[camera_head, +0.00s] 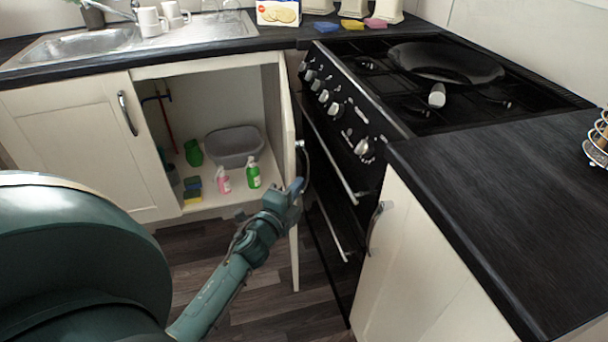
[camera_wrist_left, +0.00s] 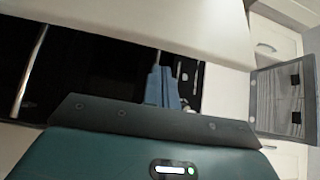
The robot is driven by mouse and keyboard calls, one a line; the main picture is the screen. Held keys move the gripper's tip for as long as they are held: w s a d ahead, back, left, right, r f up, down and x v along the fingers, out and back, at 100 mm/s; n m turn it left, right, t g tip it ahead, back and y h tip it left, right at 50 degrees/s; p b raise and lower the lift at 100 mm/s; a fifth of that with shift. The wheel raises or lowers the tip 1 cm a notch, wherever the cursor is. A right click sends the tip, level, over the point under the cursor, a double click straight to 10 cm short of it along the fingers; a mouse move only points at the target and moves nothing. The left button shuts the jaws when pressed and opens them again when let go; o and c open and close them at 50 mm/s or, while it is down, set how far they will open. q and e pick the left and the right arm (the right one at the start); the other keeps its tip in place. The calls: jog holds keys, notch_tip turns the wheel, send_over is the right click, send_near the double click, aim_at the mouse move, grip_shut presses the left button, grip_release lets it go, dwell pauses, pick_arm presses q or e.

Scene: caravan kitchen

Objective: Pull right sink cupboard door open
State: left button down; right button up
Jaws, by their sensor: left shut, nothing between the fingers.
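The right sink cupboard door (camera_head: 294,240) stands wide open, swung out toward the cooker and seen almost edge-on. Its metal handle (camera_head: 302,160) is on the side facing the cooker. My left gripper (camera_head: 296,187) is at the door's edge, just below the handle. Its fingers are shut and empty; whether they touch the door I cannot tell. In the left wrist view the blue fingers (camera_wrist_left: 165,86) point at the dark cooker front, below a broad cream panel (camera_wrist_left: 160,22). My right gripper is not in view.
The open cupboard holds a grey basin (camera_head: 233,146), a pink bottle (camera_head: 223,180), a green bottle (camera_head: 253,174) and sponges (camera_head: 192,193). The black cooker (camera_head: 345,140) stands close right of the door. The left cupboard door (camera_head: 85,140) is shut. Wooden floor (camera_head: 265,295) lies clear in front.

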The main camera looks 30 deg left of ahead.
pick_arm(q)
jog(key=w, duration=0.7)
jog(key=shift+w+a+b, duration=0.3)
jog(key=shift+w+a, duration=0.1)
